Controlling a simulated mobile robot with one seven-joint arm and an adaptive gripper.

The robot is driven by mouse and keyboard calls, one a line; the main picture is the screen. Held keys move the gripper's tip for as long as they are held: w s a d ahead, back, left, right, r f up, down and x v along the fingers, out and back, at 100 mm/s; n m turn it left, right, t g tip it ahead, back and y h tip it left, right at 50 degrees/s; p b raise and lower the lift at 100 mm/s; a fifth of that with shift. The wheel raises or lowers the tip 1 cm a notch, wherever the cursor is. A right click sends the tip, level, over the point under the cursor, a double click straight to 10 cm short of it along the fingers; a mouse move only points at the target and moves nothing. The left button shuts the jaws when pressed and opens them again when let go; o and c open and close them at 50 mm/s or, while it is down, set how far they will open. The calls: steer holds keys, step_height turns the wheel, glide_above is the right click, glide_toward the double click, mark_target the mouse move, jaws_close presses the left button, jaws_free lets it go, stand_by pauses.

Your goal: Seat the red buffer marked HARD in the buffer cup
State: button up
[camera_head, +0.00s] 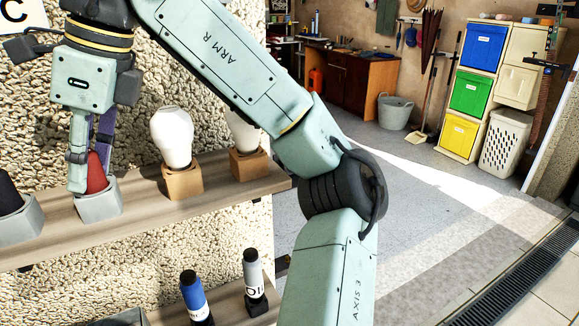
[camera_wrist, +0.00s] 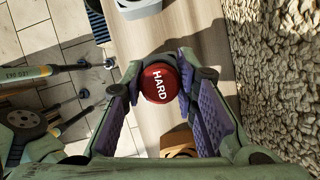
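The red buffer (camera_head: 96,174) stands upright in the grey buffer cup (camera_head: 99,205) on the upper shelf, its lower part hidden by the cup wall. In the wrist view its round end, marked HARD (camera_wrist: 160,83), faces the camera between my fingertips. My gripper (camera_head: 90,165) reaches down from above, one finger on each side of the red buffer. The fingertips appear to touch its sides, and the gripper looks shut on it. How deep the buffer sits in the cup is hidden.
A second grey cup (camera_head: 22,226) with a dark cone (camera_head: 8,193) stands to the left. Two white bulbs (camera_head: 172,137) (camera_head: 243,132) on wooden blocks stand to the right. Blue (camera_head: 193,296) and grey (camera_head: 254,278) cylinders stand on the lower shelf. A rough wall is behind.

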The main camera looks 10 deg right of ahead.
jaws_close()
steer(key=shift+r, duration=2.05)
steer(key=shift+s+f, duration=0.1)
